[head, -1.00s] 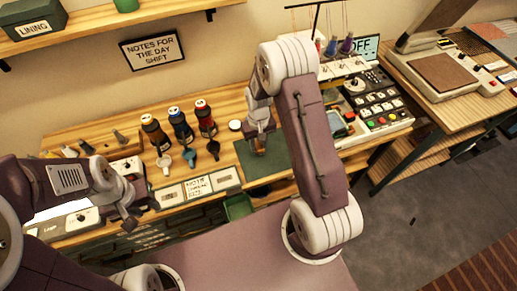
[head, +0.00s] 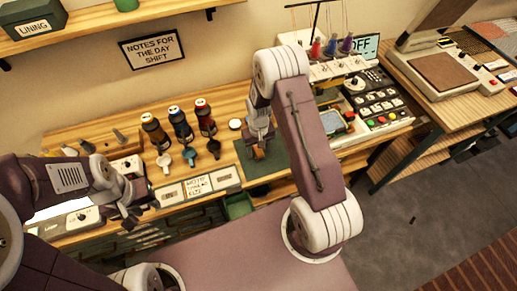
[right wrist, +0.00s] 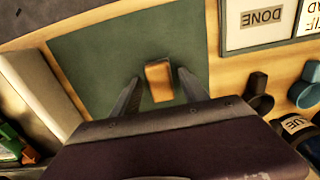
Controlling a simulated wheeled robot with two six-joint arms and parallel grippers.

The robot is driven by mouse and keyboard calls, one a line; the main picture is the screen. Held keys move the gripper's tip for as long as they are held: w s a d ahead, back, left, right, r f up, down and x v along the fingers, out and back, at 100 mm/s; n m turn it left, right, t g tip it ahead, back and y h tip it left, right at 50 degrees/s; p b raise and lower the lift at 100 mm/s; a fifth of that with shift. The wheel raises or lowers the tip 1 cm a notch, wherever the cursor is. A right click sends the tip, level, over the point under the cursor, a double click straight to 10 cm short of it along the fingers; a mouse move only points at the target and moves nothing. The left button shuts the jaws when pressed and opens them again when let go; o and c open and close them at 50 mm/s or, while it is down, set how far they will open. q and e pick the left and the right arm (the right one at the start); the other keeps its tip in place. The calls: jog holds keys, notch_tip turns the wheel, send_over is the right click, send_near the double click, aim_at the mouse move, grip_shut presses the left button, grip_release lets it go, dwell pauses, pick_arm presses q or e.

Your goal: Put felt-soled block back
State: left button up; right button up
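The felt-soled block, a small orange-brown wooden block (right wrist: 159,80), stands on the dark green mat (right wrist: 95,55) in the right wrist view. It also shows in the head view (head: 258,153), partly hidden by my gripper. My right gripper (right wrist: 160,84) has one finger on each side of the block, with a narrow gap to it on both sides, so it is open around it. It also shows in the head view (head: 260,146). My left gripper (head: 138,208) is empty with its fingers apart, in front of the left end of the table. The block's underside is hidden.
Several bottles (head: 181,126) with scoops stand left of the mat, behind a row of label cards (head: 198,185). A thread and button machine (head: 370,105) stands to the right. A green bin (head: 237,206) sits below the table's front edge.

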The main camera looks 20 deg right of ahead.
aim_at(259, 151)
notch_tip(259, 151, up, 12)
jog(key=r, duration=0.1)
jog(key=s+a+r, duration=0.1)
jog(key=s, duration=0.6)
jog(key=s+a+r+t, duration=0.1)
jog(key=s+a+r, duration=0.1)
jog(key=s, duration=0.5)
jog(key=shift+r, duration=0.2)
